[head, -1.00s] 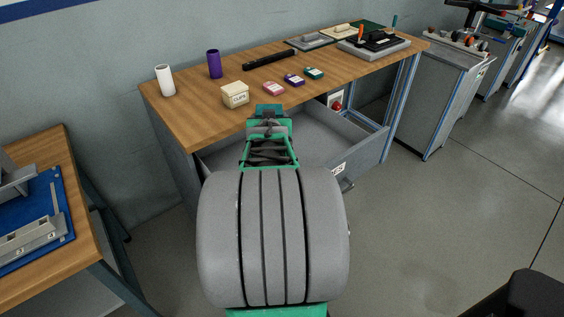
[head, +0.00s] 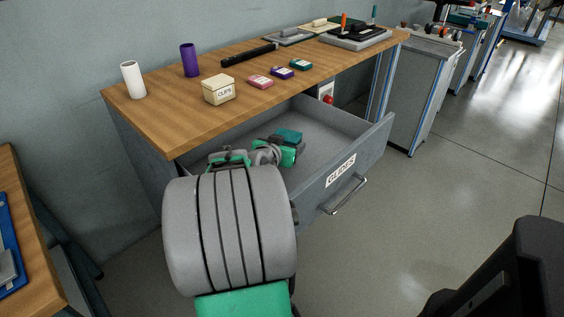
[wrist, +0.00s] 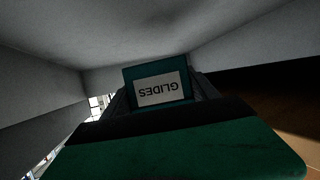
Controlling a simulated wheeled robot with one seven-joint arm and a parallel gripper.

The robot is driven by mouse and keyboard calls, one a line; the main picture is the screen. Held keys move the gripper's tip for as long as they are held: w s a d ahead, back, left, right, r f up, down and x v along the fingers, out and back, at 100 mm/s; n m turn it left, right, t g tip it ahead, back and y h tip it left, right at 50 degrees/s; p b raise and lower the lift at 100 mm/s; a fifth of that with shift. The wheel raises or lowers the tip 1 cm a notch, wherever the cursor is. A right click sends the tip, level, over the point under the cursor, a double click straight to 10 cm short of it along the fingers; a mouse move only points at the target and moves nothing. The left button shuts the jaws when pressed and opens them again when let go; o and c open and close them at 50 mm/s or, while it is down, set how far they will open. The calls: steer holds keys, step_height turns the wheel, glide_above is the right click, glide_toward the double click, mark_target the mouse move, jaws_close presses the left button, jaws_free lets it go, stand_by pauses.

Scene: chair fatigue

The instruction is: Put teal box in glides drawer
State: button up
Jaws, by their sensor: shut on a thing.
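The teal box (wrist: 158,72) has a white label reading GLIDES, upside down in the wrist view. My gripper (wrist: 158,106) is shut on it. In the head view the teal box (head: 289,135) is at the end of my arm, over the open drawer's interior. The grey drawer (head: 357,157) is pulled out under the wooden table, with a GLIDES label and a bar handle on its front. In the wrist view grey drawer walls surround the box. I cannot tell whether the box touches the drawer floor. My arm hides the drawer's near left part.
On the wooden table (head: 160,120) stand a CLIPS box (head: 219,90), a white cylinder (head: 133,80), a purple cylinder (head: 190,60) and several small boxes, including another teal one (head: 300,64). A black chair part (head: 500,270) is at lower right. Floor right of the drawer is clear.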

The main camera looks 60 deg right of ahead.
steer(key=shift+f+b, duration=0.6)
steer(key=shift+f, duration=2.15)
steer(key=o, duration=1.5)
steer(key=shift+a+r+p, duration=0.3)
steer(key=shift+a+r, duration=0.05)
steer(key=v, duration=0.6)
steer(key=shift+a+p, duration=0.35)
steer(key=shift+p, duration=0.05)
